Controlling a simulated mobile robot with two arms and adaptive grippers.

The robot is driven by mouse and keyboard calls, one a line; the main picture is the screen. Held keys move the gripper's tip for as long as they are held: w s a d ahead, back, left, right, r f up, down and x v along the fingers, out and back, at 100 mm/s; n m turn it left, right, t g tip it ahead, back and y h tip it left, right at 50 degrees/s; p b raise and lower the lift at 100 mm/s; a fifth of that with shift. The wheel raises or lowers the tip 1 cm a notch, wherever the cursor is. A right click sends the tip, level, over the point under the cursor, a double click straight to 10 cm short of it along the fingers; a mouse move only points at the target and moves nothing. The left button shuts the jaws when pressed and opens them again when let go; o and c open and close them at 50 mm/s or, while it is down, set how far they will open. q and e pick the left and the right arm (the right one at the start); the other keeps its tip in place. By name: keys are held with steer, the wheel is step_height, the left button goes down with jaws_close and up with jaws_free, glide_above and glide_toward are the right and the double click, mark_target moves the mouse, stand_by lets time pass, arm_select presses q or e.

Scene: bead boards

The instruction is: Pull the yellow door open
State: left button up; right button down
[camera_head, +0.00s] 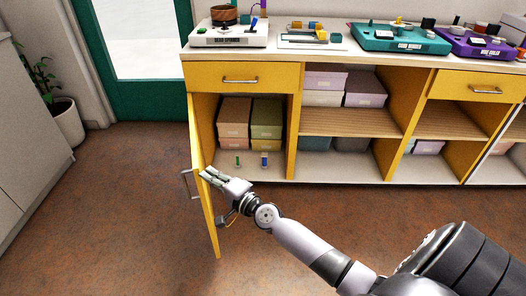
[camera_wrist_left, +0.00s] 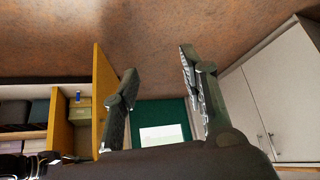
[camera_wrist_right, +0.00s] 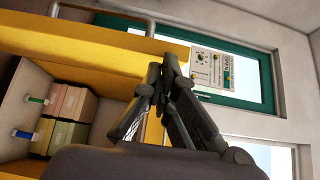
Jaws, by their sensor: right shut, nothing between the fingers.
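The yellow door (camera_head: 204,215) stands swung wide open at the left end of the cabinet, with its metal handle (camera_head: 187,184) on its outer face. My right gripper (camera_head: 206,175) is at the door's inner side, close to the panel; I cannot tell whether it touches. In the right wrist view its fingers (camera_wrist_right: 163,85) are closed together and empty, with the yellow door (camera_wrist_right: 115,42) beyond them. My left gripper (camera_wrist_left: 158,75) shows only in its own wrist view, open and empty, with the yellow door (camera_wrist_left: 104,90) to the left of its fingers.
The opened compartment holds pink boxes (camera_head: 234,117), green boxes (camera_head: 267,118) and small green and blue items in front. A yellow drawer (camera_head: 240,78) sits above. Game boards stand on the countertop. A potted plant (camera_head: 66,122) is at left. The floor before the door is clear.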

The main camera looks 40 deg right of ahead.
mark_target(195, 175)
steer(key=a, duration=0.1)
steer(key=w+a+h+p, duration=0.1)
steer(key=a, duration=0.1)
steer(key=shift+a+r+m, duration=0.15)
steer(key=shift+m, duration=0.25)
arm_select(q)
steer(key=s+a+g+p, duration=0.1)
steer(key=s+g+p, duration=0.1)
steer(key=s, duration=0.3)
steer(key=shift+s+a+f+g+y, duration=0.35)
steer(key=shift+a+f+g+y, duration=0.05)
steer(key=shift+g, duration=0.3)
arm_select(e)
steer(key=w+a+h, duration=0.1)
steer(key=w+a, duration=0.3)
steer(key=a, duration=0.4)
steer(key=shift+a+m+t+h, duration=0.25)
steer(key=shift+m+t+h, duration=0.05)
steer(key=shift+m, duration=0.1)
steer(key=shift+w, duration=0.1)
arm_select(q)
steer(key=shift+d, duration=0.1)
arm_select(e)
steer(key=shift+d+f, duration=0.1)
steer(key=shift+f, duration=0.1)
